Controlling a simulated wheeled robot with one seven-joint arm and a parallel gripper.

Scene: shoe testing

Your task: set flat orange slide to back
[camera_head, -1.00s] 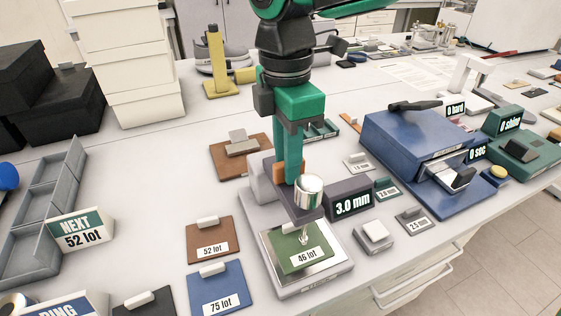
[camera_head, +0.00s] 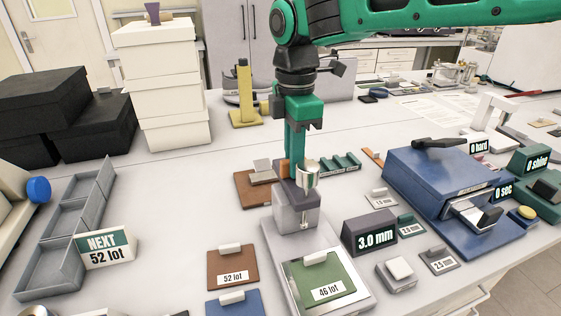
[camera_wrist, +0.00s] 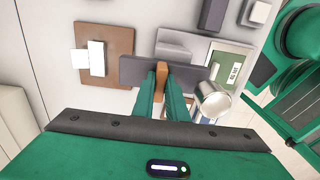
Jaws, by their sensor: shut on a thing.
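The flat orange slide (camera_head: 284,168) is a small orange piece on a dark bar (camera_wrist: 130,69) that carries a silver cylinder (camera_head: 309,173). It also shows in the wrist view (camera_wrist: 161,72). My gripper (camera_head: 292,172) points down and is shut on the orange slide; the fingers partly hide it in the head view. The bar sits over the grey block (camera_head: 297,213) at the back of the tester. The tester's front plate (camera_head: 358,300) bears a green sample labelled 46 lot (camera_head: 325,278), clear of the cylinder.
A 3.0 mm display (camera_head: 371,232) stands right of the tester. A brown board (camera_head: 245,190) lies close on the left. A brown 52 lot sample (camera_head: 232,268) and a blue sample (camera_head: 233,304) lie front left. A blue machine (camera_head: 420,180) stands right.

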